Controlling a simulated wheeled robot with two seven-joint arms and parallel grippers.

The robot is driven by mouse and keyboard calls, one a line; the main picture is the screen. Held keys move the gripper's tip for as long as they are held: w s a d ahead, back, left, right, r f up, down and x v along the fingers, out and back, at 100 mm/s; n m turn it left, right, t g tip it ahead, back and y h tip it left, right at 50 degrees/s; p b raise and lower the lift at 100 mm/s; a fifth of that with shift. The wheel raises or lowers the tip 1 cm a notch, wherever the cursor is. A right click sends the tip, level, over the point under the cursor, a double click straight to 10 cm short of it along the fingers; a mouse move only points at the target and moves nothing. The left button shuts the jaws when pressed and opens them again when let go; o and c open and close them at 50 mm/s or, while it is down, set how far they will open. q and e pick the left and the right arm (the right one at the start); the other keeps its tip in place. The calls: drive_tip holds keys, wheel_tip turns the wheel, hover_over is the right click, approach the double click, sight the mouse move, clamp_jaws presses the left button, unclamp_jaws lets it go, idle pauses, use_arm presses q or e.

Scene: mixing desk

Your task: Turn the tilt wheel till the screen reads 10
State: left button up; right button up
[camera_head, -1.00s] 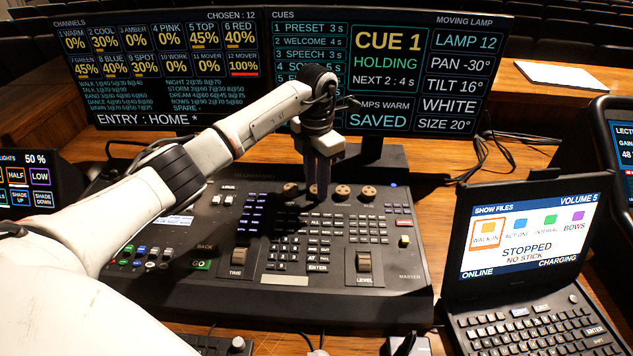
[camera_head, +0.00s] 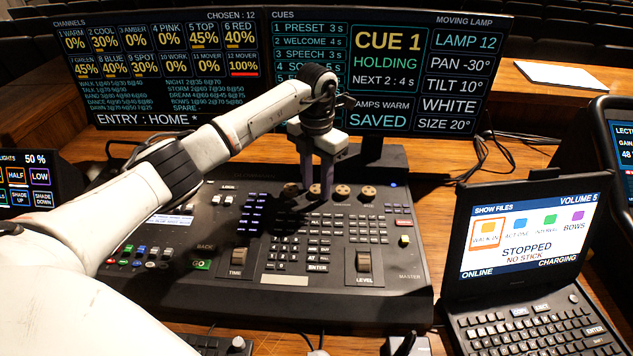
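The right screen (camera_head: 391,70) shows the moving lamp text "TILT 10°" (camera_head: 453,85), with "PAN -30°" above it. A row of several round brown wheels lies along the back of the mixing desk (camera_head: 409,275). My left gripper (camera_head: 317,193) points down at the second wheel from the left (camera_head: 315,189). Its two fingers are apart, with that wheel showing between them. I cannot tell whether the fingers touch the wheel. No label on the wheel is readable.
The other wheels stand close by: one at left (camera_head: 291,188), two at right (camera_head: 342,191) (camera_head: 367,193). The screens rise just behind the gripper. A laptop (camera_head: 527,230) stands at right. Faders and keys fill the desk in front.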

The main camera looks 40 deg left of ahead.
sight(317, 188)
use_arm(q)
drive_tip(key=shift+o, duration=0.9)
wheel_tip(317, 188, up, 10)
drive_tip(key=b, duration=0.1)
drive_tip(key=shift+r, duration=0.2)
